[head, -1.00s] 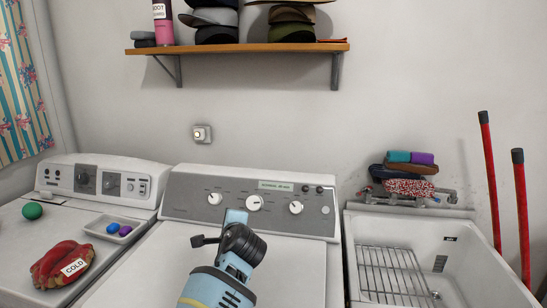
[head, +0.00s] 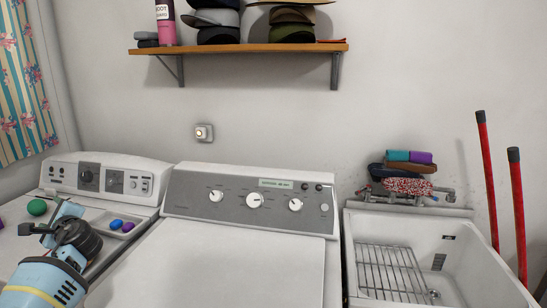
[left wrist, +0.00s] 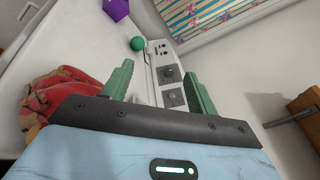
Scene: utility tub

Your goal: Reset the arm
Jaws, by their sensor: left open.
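My left arm and gripper (head: 62,215) show at the lower left of the head view, over the left machine. The fingertips are hard to make out there. In the left wrist view, the two green fingers of my left gripper (left wrist: 160,80) are spread apart with nothing between them. They point over the machine top toward its control panel (left wrist: 170,80). A red cloth or glove-like bundle (left wrist: 62,92) lies beside the left finger in that picture. My right gripper is in neither view.
The left machine's panel (head: 105,180) stands behind a green ball (head: 37,207) and a small tray with blue and purple balls (head: 122,226). The middle machine's lid (head: 220,265) is clear. A sink (head: 465,255) with a rack (head: 390,270) is at right. A shelf (head: 240,48) hangs above.

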